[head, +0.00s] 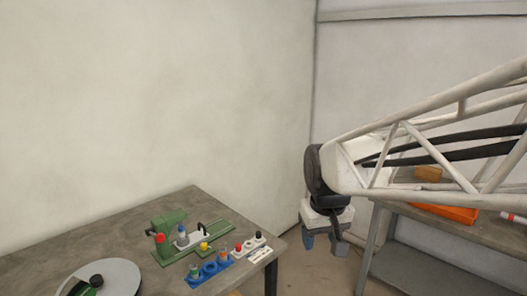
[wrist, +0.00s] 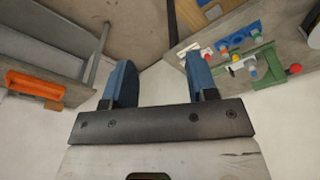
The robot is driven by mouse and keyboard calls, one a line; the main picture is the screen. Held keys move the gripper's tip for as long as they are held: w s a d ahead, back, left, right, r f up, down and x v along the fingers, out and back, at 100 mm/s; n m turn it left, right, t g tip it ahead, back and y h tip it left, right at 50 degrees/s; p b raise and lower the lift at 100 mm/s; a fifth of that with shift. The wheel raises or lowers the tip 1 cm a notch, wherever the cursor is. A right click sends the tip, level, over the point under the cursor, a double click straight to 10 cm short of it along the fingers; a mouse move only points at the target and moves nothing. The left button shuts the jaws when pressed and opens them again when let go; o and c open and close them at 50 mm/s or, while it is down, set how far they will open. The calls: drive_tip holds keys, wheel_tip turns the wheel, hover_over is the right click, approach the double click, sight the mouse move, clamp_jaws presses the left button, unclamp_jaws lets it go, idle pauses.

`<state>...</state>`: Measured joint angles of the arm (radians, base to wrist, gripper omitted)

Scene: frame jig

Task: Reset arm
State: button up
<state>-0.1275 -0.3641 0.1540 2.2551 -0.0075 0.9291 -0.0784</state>
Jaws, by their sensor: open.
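My gripper (head: 324,243) hangs in the air to the right of the near table's corner in the head view. In the wrist view its two blue fingers (wrist: 155,80) stand well apart with nothing between them. The white lattice arm link, mine, comes in from the right side of the head view. The gripper is apart from every object.
A grey table (head: 105,235) holds a green jig (head: 167,240), a blue rack (head: 210,268) with several coloured pieces, and a round grey disc (head: 118,276). A second bench (head: 420,258) at right carries an orange tray (head: 447,213). Open floor lies between them.

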drive_tip(key=s+d+f+m, duration=0.1)
drive_tip(key=s+d, duration=0.2)
drive_tip(key=s, duration=0.5)
drive_tip(key=s+d+f+m, duration=0.1)
drive_tip(key=s+d, duration=0.2)
drive_tip(key=s, duration=0.5)
drive_tip(key=shift+s+f+m+t, duration=0.25)
drive_tip(key=shift+m+t, duration=0.05)
drive_tip(key=shift+d, duration=0.1)
